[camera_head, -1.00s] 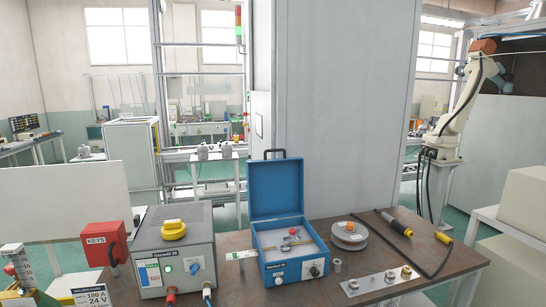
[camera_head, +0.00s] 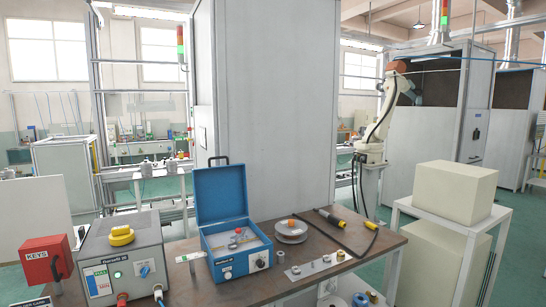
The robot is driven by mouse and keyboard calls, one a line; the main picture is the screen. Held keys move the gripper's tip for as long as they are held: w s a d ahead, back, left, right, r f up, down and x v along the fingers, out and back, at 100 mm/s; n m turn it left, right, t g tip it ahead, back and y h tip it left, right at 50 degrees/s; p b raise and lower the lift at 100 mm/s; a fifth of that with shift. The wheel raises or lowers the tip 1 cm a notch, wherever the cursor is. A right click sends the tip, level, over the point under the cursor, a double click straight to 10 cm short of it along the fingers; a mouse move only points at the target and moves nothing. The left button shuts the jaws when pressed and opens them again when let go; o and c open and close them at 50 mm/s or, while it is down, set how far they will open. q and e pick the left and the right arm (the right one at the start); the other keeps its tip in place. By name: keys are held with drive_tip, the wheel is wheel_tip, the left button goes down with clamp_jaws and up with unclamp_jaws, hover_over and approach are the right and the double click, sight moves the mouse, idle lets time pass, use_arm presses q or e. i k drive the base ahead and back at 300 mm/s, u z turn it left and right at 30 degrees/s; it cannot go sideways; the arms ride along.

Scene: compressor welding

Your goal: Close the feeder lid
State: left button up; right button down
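The feeder is a blue box (camera_head: 227,268) on the brown workbench. Its blue lid (camera_head: 221,193) stands open and upright at the back, with a dark handle (camera_head: 219,160) on its top edge. Inside is a light panel (camera_head: 238,246) with small fittings. The front face carries a label and a dark knob. Neither of my grippers is in view.
A grey welding unit (camera_head: 122,261) with a yellow knob stands left of the feeder, and a red KEYS box (camera_head: 46,259) is further left. Right of it are a round disc (camera_head: 291,231), a metal strip with fittings (camera_head: 310,268) and a torch with cable (camera_head: 328,217).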

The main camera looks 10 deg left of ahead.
sight(220, 192)
drive_tip(key=z, duration=0.45)
drive_tip(key=i, duration=1.4)
drive_tip(key=u, duration=0.85)
drive_tip(key=i, duration=0.7)
drive_tip(key=u, duration=0.9)
